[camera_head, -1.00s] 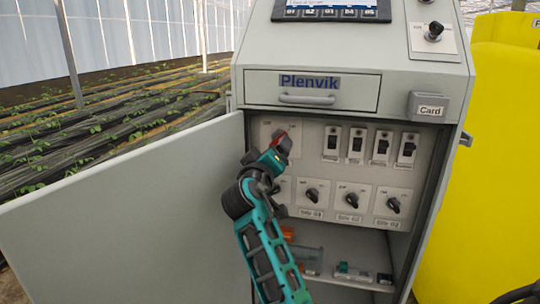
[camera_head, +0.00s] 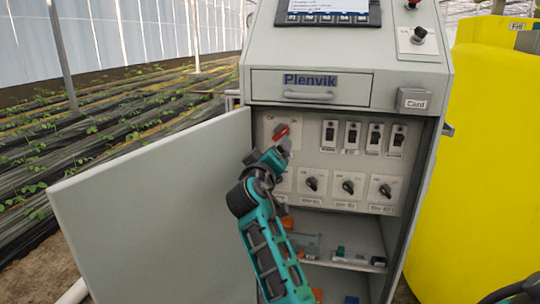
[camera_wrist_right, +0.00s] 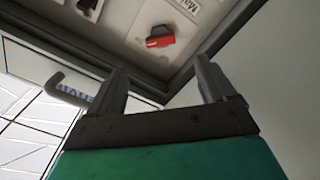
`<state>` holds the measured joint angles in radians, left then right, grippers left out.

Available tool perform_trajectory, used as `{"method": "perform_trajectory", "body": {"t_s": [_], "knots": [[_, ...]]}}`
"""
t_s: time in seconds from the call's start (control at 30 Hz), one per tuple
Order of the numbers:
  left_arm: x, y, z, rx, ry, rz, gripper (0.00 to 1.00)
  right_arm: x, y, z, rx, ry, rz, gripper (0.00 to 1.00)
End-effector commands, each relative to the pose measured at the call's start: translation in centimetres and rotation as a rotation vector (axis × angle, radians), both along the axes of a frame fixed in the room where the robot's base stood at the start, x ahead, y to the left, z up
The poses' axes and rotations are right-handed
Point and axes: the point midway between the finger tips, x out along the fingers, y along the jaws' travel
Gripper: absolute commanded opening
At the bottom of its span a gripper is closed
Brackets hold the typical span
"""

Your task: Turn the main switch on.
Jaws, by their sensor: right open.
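The main switch (camera_head: 281,132) has a red handle and sits at the upper left of the panel inside the open cabinet. Small marks stand above it to the left and right. The handle looks slanted; its exact setting I cannot tell. My right gripper (camera_head: 284,147) is just in front of and below the handle, partly covering the switch plate. In the right wrist view the gripper (camera_wrist_right: 160,68) is open and empty, and the red handle (camera_wrist_right: 160,37) shows beyond the gap between its fingers, apparently apart from them. My left gripper is not in view.
The open cabinet door (camera_head: 150,215) stands left of my arm. Several black breakers (camera_head: 352,136) and rotary knobs (camera_head: 347,186) are right of the switch. A drawer with a handle (camera_head: 309,96) is above. A yellow tank (camera_head: 475,170) stands at the right.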

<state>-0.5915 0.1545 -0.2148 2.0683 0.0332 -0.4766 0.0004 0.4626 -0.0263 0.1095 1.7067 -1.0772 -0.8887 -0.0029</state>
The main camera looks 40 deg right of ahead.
Motion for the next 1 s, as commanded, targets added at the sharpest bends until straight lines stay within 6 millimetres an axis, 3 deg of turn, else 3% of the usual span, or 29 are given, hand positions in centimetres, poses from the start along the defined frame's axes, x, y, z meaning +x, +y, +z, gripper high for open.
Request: {"method": "perform_trajectory", "body": {"t_s": [0.83,0.93,1.0], "knots": [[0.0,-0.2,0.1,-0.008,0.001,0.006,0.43,0.0,-0.2,-0.1,0.001,0.000,0.002,0.84],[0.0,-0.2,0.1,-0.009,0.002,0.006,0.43,0.0,0.3,-1.2,0.008,0.011,0.029,0.84],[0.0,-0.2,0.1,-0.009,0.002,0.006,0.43,-0.3,1.1,-3.2,0.026,0.031,0.076,0.84]]}}
